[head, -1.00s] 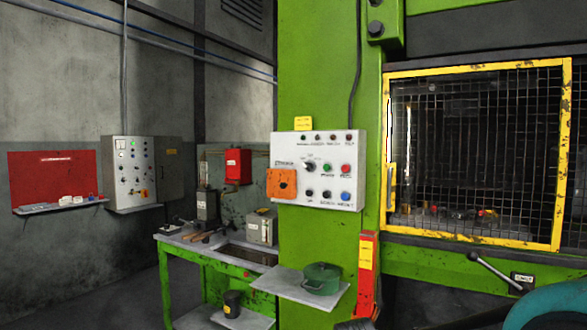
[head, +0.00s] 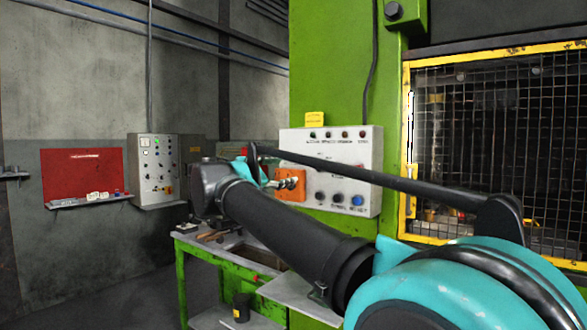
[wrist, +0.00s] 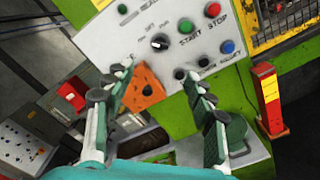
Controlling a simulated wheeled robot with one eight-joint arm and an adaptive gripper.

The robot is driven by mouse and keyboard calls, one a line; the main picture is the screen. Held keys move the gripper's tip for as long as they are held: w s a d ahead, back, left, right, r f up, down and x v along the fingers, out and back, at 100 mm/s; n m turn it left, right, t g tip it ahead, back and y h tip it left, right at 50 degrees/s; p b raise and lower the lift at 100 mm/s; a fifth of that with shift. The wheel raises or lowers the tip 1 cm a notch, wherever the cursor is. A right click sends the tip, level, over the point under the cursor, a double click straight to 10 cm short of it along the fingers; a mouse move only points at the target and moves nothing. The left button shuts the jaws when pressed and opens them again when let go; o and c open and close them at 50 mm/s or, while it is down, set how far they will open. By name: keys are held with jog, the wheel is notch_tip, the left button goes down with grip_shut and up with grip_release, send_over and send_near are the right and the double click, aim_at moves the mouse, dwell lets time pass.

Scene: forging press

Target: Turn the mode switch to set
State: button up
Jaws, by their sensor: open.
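The mode switch (wrist: 160,42) is a black round knob with a light mark, on a pale control panel (wrist: 118,42) in the wrist view. Small labels surround it, too blurred to read surely, and I cannot tell its setting. My gripper (wrist: 157,78) is open and empty, its two green-and-grey fingers spread below the switch in the picture and apart from it. In the head view the panel (head: 365,150) shows behind my arm, which hides the switch.
An orange plate (wrist: 147,90) on the panel shows between my fingers. Green START (wrist: 185,26) and red STOP (wrist: 213,10) buttons sit right of the switch. More buttons lie below. A red post (wrist: 269,103) and a yellow-framed mesh guard (head: 480,140) stand to the right.

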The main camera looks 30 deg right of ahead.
aim_at(316, 167)
jog(key=x, duration=1.7)
jog(key=shift+d, duration=0.15)
jog(key=shift+c, duration=0.5)
jog(key=c, duration=1.1)
jog(key=shift+o, duration=0.2)
jog(key=shift+f+m, duration=0.1)
jog(key=shift+m, duration=0.4)
jog(key=m, duration=0.3)
jog(key=shift+m, duration=0.3)
jog(key=shift+f+m, duration=0.15)
jog(key=shift+m, duration=1.95)
